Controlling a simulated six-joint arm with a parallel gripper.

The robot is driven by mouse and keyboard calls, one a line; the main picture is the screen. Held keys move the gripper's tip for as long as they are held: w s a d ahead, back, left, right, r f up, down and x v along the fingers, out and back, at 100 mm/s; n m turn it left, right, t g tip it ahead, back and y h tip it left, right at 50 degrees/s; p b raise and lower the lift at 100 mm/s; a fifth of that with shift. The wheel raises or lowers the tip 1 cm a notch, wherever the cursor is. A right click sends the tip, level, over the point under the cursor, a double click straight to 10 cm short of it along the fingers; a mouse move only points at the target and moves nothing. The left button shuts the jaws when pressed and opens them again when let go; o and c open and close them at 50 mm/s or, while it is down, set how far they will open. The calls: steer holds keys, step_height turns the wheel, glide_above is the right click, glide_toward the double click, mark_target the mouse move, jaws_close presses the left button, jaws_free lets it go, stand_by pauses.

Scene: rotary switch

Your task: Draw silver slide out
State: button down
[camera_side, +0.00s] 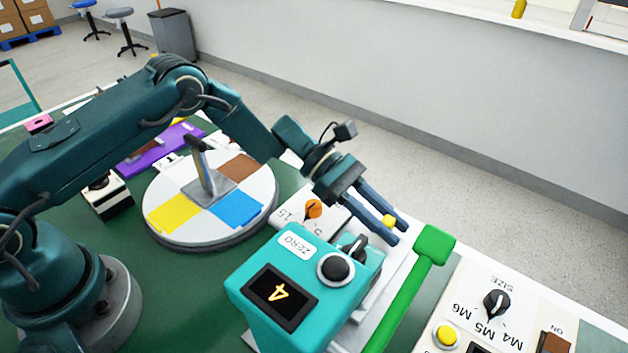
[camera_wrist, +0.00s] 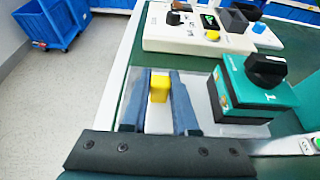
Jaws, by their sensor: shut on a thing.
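My gripper (camera_side: 394,231) is shut on a small yellow block (camera_side: 389,220), which sits between its two blue fingers near the tips. The block also shows between the fingers in the wrist view (camera_wrist: 159,87). A pale grey, silver-looking plate (camera_wrist: 202,92) lies under and beside the fingers, next to the teal box. Whether the yellow block is fixed to this plate cannot be told. The teal box (camera_side: 300,312) carries a "4" display (camera_side: 281,292) and a black knob (camera_side: 335,268). The fingers and box hide part of the plate.
A green bar (camera_side: 405,290) runs close beside the fingers in the side view. A white panel with a SIZE knob (camera_side: 496,303) stands to the right. A round turntable (camera_side: 162,190) with coloured sectors and a grey lever lies left. Open floor lies beyond the bench edge.

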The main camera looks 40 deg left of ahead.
steer(key=shift+w, duration=1.9)
steer(key=c, duration=0.7)
jaws_free()
steer(key=shift+v, duration=2.6)
steer(key=shift+r, duration=0.1)
